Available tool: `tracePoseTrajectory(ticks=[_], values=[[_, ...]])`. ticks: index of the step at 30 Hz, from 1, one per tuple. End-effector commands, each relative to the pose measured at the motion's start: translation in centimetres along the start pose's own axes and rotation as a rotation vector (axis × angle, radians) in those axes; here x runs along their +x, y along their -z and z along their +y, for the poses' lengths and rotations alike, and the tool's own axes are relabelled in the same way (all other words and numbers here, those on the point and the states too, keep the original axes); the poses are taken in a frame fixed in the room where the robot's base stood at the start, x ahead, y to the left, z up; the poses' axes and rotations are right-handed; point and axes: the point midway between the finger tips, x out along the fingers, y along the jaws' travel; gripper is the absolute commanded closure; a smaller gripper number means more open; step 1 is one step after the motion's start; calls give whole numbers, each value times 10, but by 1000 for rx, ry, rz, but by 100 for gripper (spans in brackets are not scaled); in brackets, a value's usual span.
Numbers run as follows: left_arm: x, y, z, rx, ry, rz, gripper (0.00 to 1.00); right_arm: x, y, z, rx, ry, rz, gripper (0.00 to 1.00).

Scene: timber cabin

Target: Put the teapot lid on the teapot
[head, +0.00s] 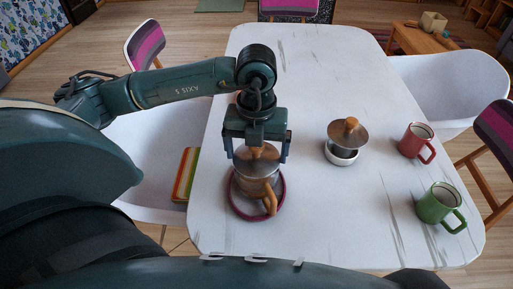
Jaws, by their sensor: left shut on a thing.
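The teapot (257,187), metallic brown with a wooden handle (270,199) toward me, stands upright on a round dark-pink mat (235,201) on the white table. My left gripper (257,155) points down right over it, its fingers at either side of a round grey-brown lid (262,160) with a wooden knob. It is shut on this lid, which covers the teapot's opening from this view. I cannot tell whether the lid rests on the rim or hangs just above it. My right gripper is not in view.
A red mug (416,141) and a green mug (438,204) stand at the right. A striped book (185,174) lies left of the table. The far tabletop (310,70) is clear.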

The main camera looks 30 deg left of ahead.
Motion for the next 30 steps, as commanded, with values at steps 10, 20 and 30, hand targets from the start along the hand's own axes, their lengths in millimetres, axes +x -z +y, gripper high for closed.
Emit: tracePoseTrajectory(ticks=[10, 20, 30], values=[[8, 0, 0, 0, 0, 0, 30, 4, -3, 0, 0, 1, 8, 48], [12, 0, 0, 0, 0, 0, 0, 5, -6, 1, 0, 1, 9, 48], [12, 0, 0, 0, 0, 0, 0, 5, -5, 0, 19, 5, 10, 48]])
